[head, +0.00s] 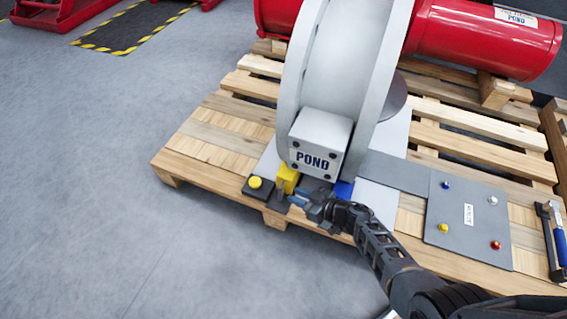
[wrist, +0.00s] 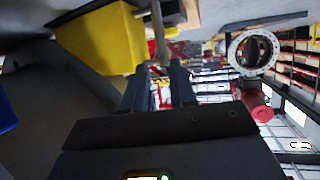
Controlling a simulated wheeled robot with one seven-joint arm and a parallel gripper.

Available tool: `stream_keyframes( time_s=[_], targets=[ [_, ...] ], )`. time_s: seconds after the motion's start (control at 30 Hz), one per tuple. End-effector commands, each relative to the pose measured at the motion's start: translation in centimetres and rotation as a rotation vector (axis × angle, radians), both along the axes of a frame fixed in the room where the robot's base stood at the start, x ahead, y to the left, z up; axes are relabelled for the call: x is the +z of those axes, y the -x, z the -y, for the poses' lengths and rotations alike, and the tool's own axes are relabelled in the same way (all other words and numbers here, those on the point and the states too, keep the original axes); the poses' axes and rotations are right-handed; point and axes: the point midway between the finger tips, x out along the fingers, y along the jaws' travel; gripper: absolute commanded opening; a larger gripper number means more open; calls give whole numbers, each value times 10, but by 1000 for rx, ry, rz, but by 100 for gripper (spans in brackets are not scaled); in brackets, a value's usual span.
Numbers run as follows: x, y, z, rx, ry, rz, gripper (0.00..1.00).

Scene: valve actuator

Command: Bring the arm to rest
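My arm reaches in from the lower right in the head view, and my gripper (head: 297,198) is low at the front edge of the pallet. It is close in front of a yellow block (head: 287,177) under the POND box (head: 320,143). In the wrist view the two fingers of my gripper (wrist: 159,72) stand apart with background showing between them. A thin grey stem (wrist: 158,32) beside the yellow block (wrist: 100,40) lies just beyond the fingertips, in line with the gap. I cannot tell whether the fingers touch it.
A dark box with a yellow button (head: 256,184) is left of my gripper. A blue part (head: 343,189) is just behind it to the right. A grey panel with several coloured knobs (head: 467,220) lies on the wooden pallet (head: 215,133). Open floor (head: 90,200) spreads to the left.

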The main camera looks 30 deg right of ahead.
Motion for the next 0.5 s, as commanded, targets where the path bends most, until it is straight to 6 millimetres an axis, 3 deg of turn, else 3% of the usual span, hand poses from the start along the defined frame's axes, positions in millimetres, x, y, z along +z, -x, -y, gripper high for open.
stream_keyframes(
  time_s=[0.27,0.37,0.5],
  targets=[
    [0,4,-2,-3,4,6,26],
    [2,19,-6,-19,17,27,26],
    [13,58,-15,-63,45,82,26]
  ],
)
